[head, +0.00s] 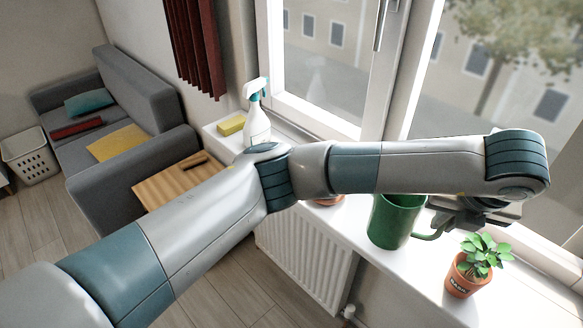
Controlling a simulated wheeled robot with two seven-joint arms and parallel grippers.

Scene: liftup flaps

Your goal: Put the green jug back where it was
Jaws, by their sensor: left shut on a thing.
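The green jug (394,222) is upright at the white windowsill (421,272), its upper part hidden behind my left forearm. I cannot tell if its base rests on the sill or hangs just above it. Its handle points right. My left arm reaches across the picture from the lower left, and my left gripper (441,217) is shut on the jug's handle, with the fingers partly hidden under the wrist. My right gripper is not in view.
A small plant in a terracotta pot (462,281) stands close right of the jug. Another terracotta pot (329,201) is mostly hidden behind my arm. A spray bottle (256,118) and yellow sponge (231,125) stand at the sill's far end. A radiator (305,262) is below.

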